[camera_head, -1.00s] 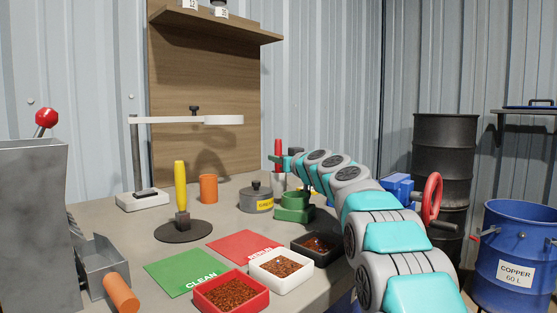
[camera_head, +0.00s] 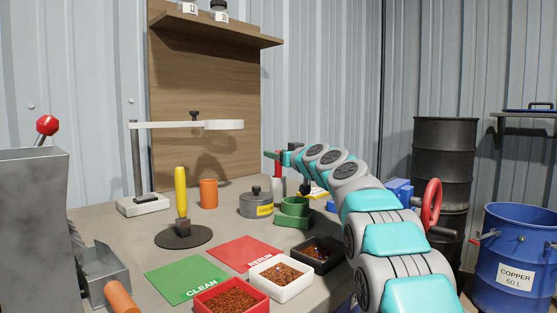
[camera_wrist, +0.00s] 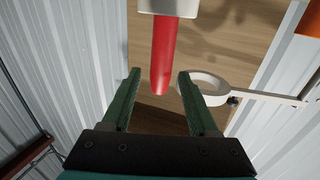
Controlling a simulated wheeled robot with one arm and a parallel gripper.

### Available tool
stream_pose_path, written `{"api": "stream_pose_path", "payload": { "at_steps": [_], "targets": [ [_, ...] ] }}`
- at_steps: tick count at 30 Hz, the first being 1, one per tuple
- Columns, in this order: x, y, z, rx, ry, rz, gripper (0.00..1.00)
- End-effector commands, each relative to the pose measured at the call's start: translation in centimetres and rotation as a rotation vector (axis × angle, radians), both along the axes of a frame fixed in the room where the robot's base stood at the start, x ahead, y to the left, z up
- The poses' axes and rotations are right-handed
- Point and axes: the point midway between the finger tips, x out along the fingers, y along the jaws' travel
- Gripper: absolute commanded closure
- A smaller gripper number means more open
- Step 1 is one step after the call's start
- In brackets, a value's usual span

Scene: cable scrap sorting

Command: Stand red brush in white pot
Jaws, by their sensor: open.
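The red brush (camera_head: 278,164) stands about upright at the back of the bench, its lower end in the white pot (camera_head: 278,187). In the wrist view the red handle (camera_wrist: 166,55) runs from the white pot (camera_wrist: 168,6) at the top edge to a free end between my fingertips. My gripper (camera_wrist: 160,75) is open, with a green finger on each side of the handle and a gap to both. In the head view my gripper (camera_head: 271,155) is at the height of the handle's top. The brush's lower end is hidden inside the pot.
Near the pot are green stacked containers (camera_head: 293,212), a grey lidded pot (camera_head: 256,204) and an orange cup (camera_head: 208,193). A yellow-handled tool (camera_head: 181,190) stands on a dark disc. A white ring stand (camera_head: 222,125) rises at the back left. Trays of granules sit in front.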

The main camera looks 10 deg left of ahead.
Motion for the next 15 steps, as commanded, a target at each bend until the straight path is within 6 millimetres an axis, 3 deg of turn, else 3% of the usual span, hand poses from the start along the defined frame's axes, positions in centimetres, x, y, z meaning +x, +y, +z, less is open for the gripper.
{"api": "stream_pose_path", "payload": {
  "at_steps": [2,15],
  "targets": [
    [0.1,-0.2,1.1,-0.001,-0.001,-0.003,0.4],
    [-3.5,-1.1,0.8,0.001,0.003,-0.002,0.4]
  ]
}}
